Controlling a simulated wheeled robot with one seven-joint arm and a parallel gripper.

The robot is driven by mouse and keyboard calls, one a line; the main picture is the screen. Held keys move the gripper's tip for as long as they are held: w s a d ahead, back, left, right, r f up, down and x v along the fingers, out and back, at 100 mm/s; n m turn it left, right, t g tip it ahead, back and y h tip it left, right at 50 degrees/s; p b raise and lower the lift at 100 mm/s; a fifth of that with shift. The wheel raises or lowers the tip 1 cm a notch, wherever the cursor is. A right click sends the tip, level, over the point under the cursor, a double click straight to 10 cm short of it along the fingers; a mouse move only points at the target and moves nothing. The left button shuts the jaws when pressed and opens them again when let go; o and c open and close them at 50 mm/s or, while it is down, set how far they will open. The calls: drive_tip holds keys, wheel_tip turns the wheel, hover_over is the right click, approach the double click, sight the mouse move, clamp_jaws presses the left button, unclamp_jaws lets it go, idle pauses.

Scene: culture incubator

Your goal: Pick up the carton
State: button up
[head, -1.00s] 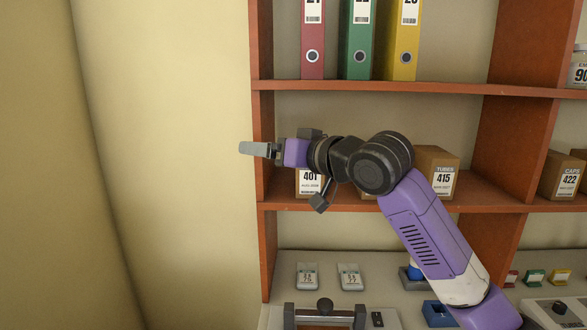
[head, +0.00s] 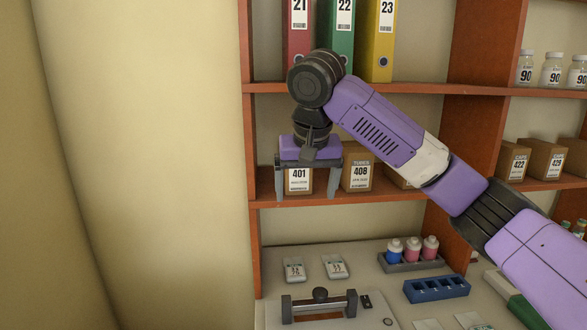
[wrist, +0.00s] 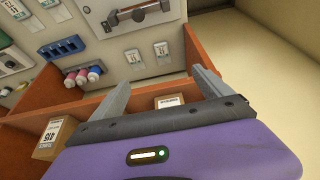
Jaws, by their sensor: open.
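Several brown cartons with white labels stand on the middle shelf. In the head view, carton 401 (head: 299,180) is at the left end, carton 408 (head: 357,174) is to its right, and another (head: 398,177) is partly hidden by my arm. My gripper (head: 306,194) is open with its fingers pointing down. In this view its fingers appear on either side of carton 401, whose upper part is covered by the gripper. In the wrist view, one carton (wrist: 170,102) shows between the open fingers (wrist: 160,82), and a carton (wrist: 55,137) lies left of them. Contact cannot be told.
The shelf board (head: 390,191) has an upright (head: 248,130) close on the left. Binders (head: 340,45) stand above. The counter below holds a bottle rack (head: 410,263), a blue rack (head: 436,289) and two small labelled items (head: 294,269). Cartons (head: 545,160) stand in the right bay.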

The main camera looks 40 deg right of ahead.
sight(299, 171)
drive_tip(key=w+d, duration=0.1)
drive_tip(key=w, duration=0.1)
drive_tip(key=w+d+p, duration=0.1)
drive_tip(key=w+d, duration=0.1)
drive_tip(key=w, duration=0.1)
drive_tip(key=shift+w+d+r, duration=0.1)
drive_tip(key=shift+w+d, duration=0.2)
drive_tip(key=shift+d, duration=0.1)
drive_tip(key=shift+w+d+p, duration=0.25)
drive_tip(key=shift+w+p, duration=0.05)
drive_tip(key=shift+w, duration=0.2)
drive_tip(key=shift+w+d, duration=0.35)
drive_tip(key=shift+w, duration=0.05)
drive_tip(key=shift+w+d+p, duration=0.55)
drive_tip(key=shift+w+p, duration=0.1)
drive_tip(key=shift+w, duration=0.15)
drive_tip(key=shift+x, duration=1.2)
drive_tip(key=shift+w+d+f, duration=0.15)
drive_tip(key=shift+w+f, duration=0.1)
drive_tip(key=shift+f, duration=0.2)
drive_tip(key=c, duration=1.7)
drive_tip(key=shift+r, duration=0.15)
